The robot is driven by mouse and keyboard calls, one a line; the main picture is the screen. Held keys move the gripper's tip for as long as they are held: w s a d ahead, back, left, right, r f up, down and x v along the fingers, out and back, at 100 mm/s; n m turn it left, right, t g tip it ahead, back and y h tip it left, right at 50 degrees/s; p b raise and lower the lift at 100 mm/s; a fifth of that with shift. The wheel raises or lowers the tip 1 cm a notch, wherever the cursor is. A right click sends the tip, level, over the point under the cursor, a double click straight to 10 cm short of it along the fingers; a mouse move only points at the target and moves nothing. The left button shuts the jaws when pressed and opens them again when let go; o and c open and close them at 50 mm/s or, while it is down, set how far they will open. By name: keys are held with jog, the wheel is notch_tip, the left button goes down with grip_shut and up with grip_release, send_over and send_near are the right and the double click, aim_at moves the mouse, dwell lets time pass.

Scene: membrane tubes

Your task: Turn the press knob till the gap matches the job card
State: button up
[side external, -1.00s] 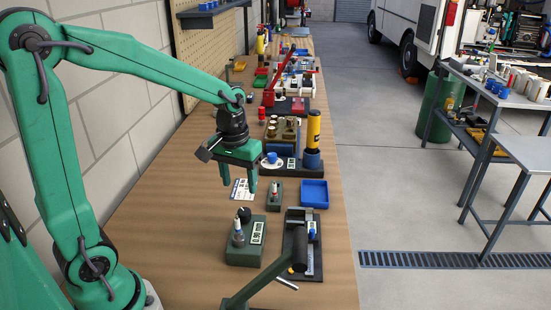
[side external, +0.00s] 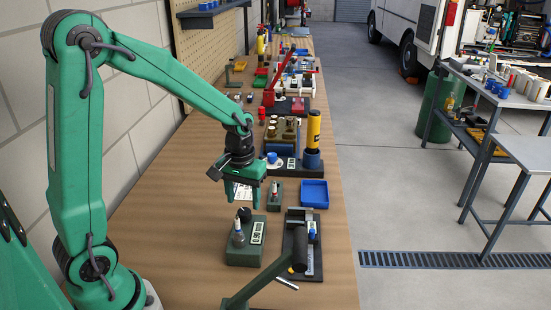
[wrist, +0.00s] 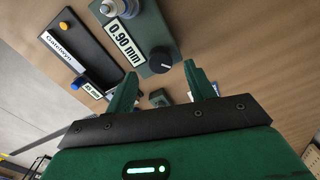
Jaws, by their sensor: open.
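The press is a dark green block (side external: 245,252) on the bench with a silver post, a black knob and a white label. The knob (side external: 244,214) is round and black; in the wrist view the knob (wrist: 160,59) has a pale pointer line and sits beside a label (wrist: 124,43) reading 0.90 mm. My gripper (side external: 243,202) is open and empty, just beyond and above the knob. In the wrist view its fingertips (wrist: 160,72) are apart, with the knob between and slightly past them. A white card (side external: 243,191) lies behind my gripper, partly hidden; its writing is unreadable.
A black-based lever device (side external: 302,262) stands right of the press. Bare bench (side external: 180,240) is free on the left.

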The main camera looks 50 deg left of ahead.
aim_at(244, 211)
jog(key=shift+f, duration=1.85)
jog(key=c, duration=1)
jog(key=shift+m, duration=2.5)
